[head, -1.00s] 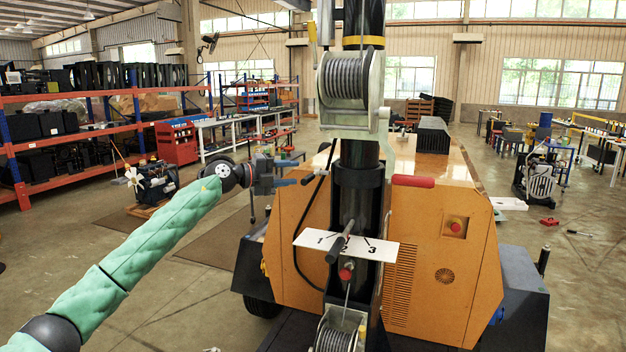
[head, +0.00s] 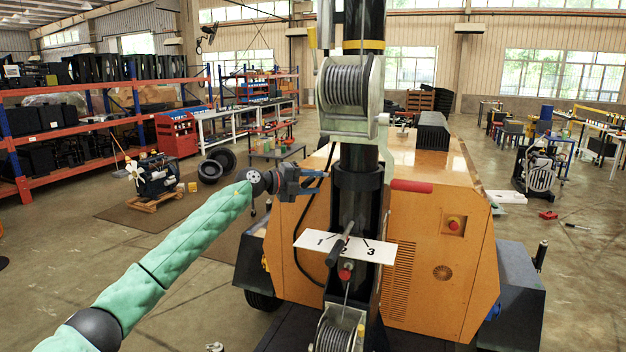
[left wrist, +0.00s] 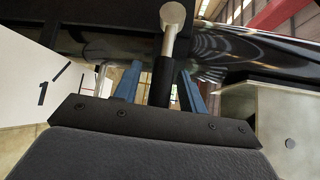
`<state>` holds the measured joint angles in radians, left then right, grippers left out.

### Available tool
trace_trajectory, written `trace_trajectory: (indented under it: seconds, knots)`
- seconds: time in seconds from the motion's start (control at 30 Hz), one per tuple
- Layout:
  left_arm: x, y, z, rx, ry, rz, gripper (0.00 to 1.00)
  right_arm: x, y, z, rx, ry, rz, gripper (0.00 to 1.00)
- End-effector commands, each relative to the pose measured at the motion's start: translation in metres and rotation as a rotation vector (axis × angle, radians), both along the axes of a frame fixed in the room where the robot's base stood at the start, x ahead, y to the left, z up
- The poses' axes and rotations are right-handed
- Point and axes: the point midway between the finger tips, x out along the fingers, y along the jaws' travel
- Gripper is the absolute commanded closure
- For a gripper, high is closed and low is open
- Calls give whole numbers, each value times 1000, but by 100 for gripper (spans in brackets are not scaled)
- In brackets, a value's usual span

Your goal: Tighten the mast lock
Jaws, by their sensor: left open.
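My left gripper (head: 316,182) is at the left side of the black mast (head: 357,200), with its blue fingers pointing at it. In the left wrist view the open fingers (left wrist: 160,88) stand on either side of a black-gripped handle (left wrist: 162,82) with a silver rod and rounded end, seemingly the mast lock handle. I cannot tell whether the fingers touch it. The handle is largely hidden by the gripper in the head view. My right gripper is not in view.
A white plate numbered 1 to 3 (head: 309,239) with a black lever (head: 338,250) sits below. A cable winch (head: 346,85) is above, and a red handle (head: 411,186) sticks out right. The orange generator housing (head: 430,260) stands behind the mast.

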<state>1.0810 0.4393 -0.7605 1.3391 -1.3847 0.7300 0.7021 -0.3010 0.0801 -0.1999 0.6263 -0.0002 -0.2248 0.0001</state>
Motion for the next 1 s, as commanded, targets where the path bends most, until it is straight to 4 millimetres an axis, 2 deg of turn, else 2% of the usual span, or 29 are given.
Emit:
trace_trajectory:
  seconds: [0.33,0.53,0.93,0.97,1.0]
  knots:
    - [1,-2,-1,0,0,0,60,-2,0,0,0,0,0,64]
    - [1,-2,-1,0,0,0,100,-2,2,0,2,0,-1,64]
    - [1,-2,-5,-6,-18,0,100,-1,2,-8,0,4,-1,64]
    - [1,-2,-6,-7,-22,0,100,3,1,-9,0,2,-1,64]
    - [1,-2,-7,-10,-29,0,100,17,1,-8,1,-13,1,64]
